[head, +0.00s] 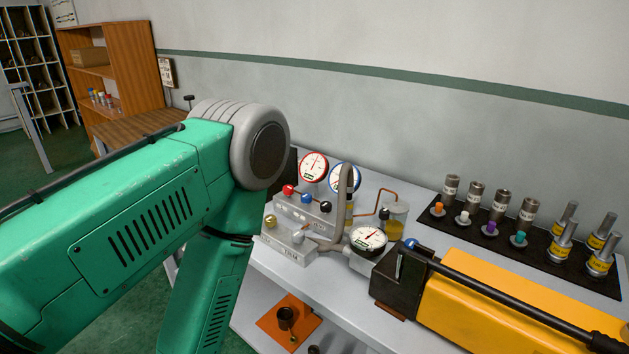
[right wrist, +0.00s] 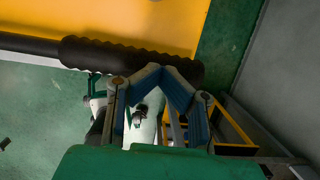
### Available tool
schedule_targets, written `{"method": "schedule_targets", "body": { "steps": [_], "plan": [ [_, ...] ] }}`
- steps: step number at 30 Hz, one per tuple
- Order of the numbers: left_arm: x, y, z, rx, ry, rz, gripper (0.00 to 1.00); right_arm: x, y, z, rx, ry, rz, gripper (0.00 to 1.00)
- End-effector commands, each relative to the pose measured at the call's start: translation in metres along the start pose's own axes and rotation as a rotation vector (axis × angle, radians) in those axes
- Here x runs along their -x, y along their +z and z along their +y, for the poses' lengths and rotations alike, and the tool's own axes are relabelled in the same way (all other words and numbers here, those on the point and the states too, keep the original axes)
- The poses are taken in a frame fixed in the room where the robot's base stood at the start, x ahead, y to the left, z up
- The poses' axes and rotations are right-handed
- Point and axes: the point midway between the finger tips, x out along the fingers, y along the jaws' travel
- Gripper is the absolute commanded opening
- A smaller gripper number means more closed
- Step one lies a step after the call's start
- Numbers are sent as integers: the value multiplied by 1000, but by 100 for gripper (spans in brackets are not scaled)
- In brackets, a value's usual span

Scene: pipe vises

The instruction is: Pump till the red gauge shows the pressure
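The red-rimmed gauge (head: 314,167) stands at the back of the bench; its needle points roughly upward, the reading too small to make out. The yellow pump (head: 520,310) lies front right with its long black handle (head: 495,293) low along its top. In the right wrist view the ribbed black handle grip (right wrist: 130,60) crosses in front of my right gripper (right wrist: 162,72). The fingers converge with their tips close together at the grip's lower edge, not visibly around it; contact is unclear. My left gripper is outside the views; my green arm covers much of the head view.
A blue-rimmed gauge (head: 345,176), a dark-rimmed gauge (head: 368,240) and a valve block with coloured knobs (head: 303,206) stand left of the pump. Several metal fittings stand on a black mat (head: 462,226) behind it. An orange plate (head: 272,322) lies on the lower shelf.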

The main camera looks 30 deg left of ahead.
Motion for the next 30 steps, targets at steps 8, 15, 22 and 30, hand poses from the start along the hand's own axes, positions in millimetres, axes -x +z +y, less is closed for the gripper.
{"method": "schedule_targets", "body": {
  "steps": [8, 15, 22, 30],
  "plan": [
    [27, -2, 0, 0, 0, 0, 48, 23, 1, 1, 1, -4, 13, 0],
    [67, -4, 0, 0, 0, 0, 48, 64, 12, 5, 1, -3, 8, 0],
    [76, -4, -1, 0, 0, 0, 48, 73, 15, 7, 0, -3, 7, 0],
    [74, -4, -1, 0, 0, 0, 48, 103, 25, 16, 0, -1, 1, 0]
  ]
}}
